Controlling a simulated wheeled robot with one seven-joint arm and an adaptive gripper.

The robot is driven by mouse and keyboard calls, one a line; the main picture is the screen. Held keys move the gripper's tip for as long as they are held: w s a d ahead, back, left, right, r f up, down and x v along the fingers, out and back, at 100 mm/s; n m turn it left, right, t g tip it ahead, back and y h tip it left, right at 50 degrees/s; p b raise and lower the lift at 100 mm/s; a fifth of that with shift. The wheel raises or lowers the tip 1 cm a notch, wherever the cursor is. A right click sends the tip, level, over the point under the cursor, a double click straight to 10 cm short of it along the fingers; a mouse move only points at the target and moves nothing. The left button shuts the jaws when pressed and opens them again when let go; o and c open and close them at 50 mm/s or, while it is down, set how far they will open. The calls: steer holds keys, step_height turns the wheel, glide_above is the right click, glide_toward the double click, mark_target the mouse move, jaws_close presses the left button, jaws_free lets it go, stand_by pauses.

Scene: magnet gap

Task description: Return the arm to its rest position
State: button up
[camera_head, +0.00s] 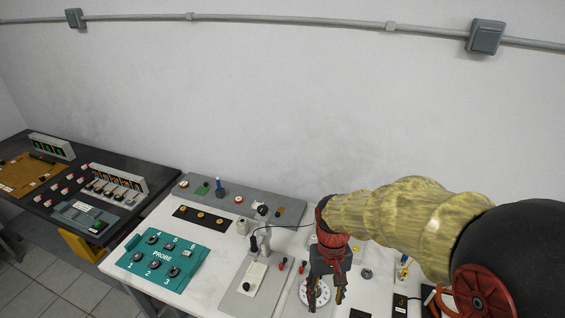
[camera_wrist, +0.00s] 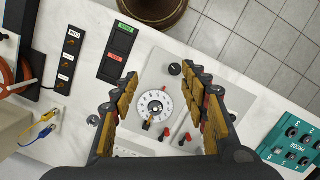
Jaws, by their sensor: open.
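My gripper (camera_head: 326,291) hangs fingers down over the white bench (camera_head: 213,247) in the head view, at the end of my arm reaching in from the right. In the wrist view its two fingers (camera_wrist: 162,108) are spread apart with nothing between them. Below and between them is a white round dial (camera_wrist: 153,106) with dark markings on a light panel. The dial also shows in the head view (camera_head: 315,294), partly hidden behind the fingers. I cannot tell the exact height of the fingertips above it.
A teal PROBE panel (camera_head: 163,258) with numbered sockets lies left of my gripper. A grey raised panel (camera_head: 239,200) runs along the back of the bench. A dark table (camera_head: 131,206) with displays stands at the left. Red plugs (camera_wrist: 184,138) and a black knob (camera_wrist: 175,69) sit near the dial.

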steer(key=s+d+r+t+b, duration=0.1)
steer(key=s+d+r+t, duration=0.2)
steer(key=r, duration=0.4)
steer(key=s+d+r+m+t+b, duration=0.1)
steer(key=s+d+r+t, duration=0.3)
steer(key=s+r, duration=0.4)
steer(key=shift+s+d+r+t+b, duration=0.2)
steer(key=shift+d+t+b, duration=0.15)
steer(key=shift+b, duration=0.3)
